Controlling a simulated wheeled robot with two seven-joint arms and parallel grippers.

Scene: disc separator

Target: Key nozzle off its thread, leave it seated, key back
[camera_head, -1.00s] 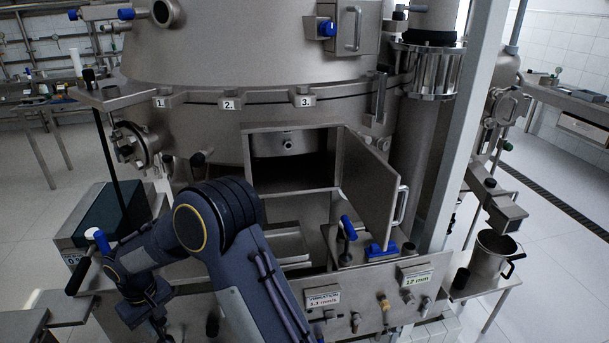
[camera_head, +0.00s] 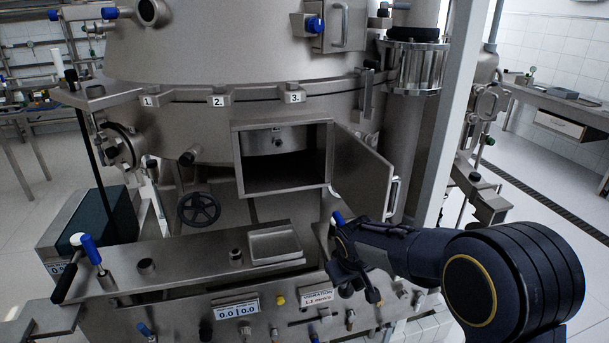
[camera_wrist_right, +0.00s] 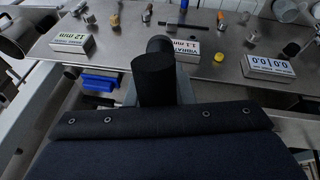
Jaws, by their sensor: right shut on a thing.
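The nozzle (camera_head: 277,142) shows as a small dark round fitting on the metal bowl inside the open hatch; its thread is too small to make out. My right gripper (camera_head: 352,266) is at the right end of the front shelf, below the open door. It is shut on the key, a dark-handled tool whose black cylinder (camera_wrist_right: 155,80) sticks out ahead of the gripper in the right wrist view. A blue end (camera_head: 338,218) shows just above the gripper in the head view. The fingertips are mostly hidden. My left gripper is out of view.
A shallow tray (camera_head: 275,246) and a small socket (camera_head: 236,257) sit on the shelf. A handwheel (camera_head: 199,209) is below the hatch. A blue block (camera_wrist_right: 98,83) lies near the gripper.

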